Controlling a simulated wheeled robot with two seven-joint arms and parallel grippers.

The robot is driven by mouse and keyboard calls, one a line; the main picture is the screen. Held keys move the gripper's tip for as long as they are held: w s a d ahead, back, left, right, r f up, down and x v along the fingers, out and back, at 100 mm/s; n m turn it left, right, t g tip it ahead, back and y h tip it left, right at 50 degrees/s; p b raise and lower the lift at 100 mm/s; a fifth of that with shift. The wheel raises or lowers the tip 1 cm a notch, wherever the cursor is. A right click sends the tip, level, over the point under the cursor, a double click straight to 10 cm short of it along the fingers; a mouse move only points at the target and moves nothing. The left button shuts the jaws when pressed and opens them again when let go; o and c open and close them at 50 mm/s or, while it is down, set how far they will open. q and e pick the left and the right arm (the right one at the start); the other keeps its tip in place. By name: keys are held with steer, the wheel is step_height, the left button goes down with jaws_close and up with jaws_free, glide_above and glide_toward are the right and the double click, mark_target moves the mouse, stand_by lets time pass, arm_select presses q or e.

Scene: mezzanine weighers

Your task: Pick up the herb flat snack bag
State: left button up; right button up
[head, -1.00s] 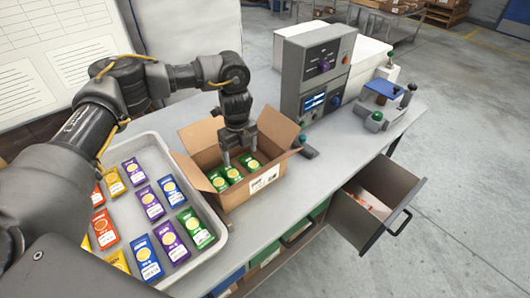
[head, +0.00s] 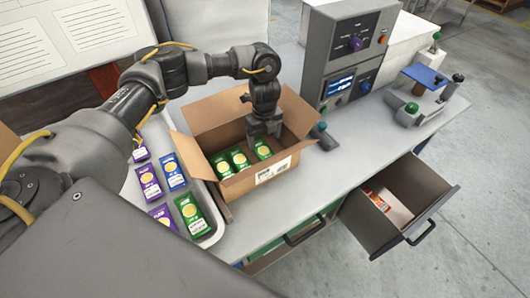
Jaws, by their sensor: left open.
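Green snack bags with a yellow round mark, likely the herb ones, lie in an open cardboard box: a left one (head: 221,164), a middle one (head: 239,158) and a right one (head: 262,149). Another green bag (head: 194,215) lies in the grey tray. My left gripper (head: 265,130) points down inside the cardboard box (head: 240,187), just above and behind the right green bag. Its fingers are apart, with nothing seen between them. Whether the fingertips touch a bag is unclear. My right gripper is not in view.
The tray (head: 218,229) left of the box also holds purple and blue bags; my arm hides part of it. A grey control unit (head: 345,60) and a blue-topped device (head: 426,77) stand to the right. An open drawer (head: 420,205) sticks out below the table's front edge.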

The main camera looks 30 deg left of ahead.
mark_target(263, 150)
arm_select(q)
steer(key=shift+s+a+f, duration=0.15)
steer(key=shift+f, duration=0.5)
step_height(263, 150, down, 4)
steer(key=shift+a+r, duration=0.1)
steer(key=shift+r, duration=0.1)
steer(key=shift+c, duration=0.4)
steer(key=c, duration=1)
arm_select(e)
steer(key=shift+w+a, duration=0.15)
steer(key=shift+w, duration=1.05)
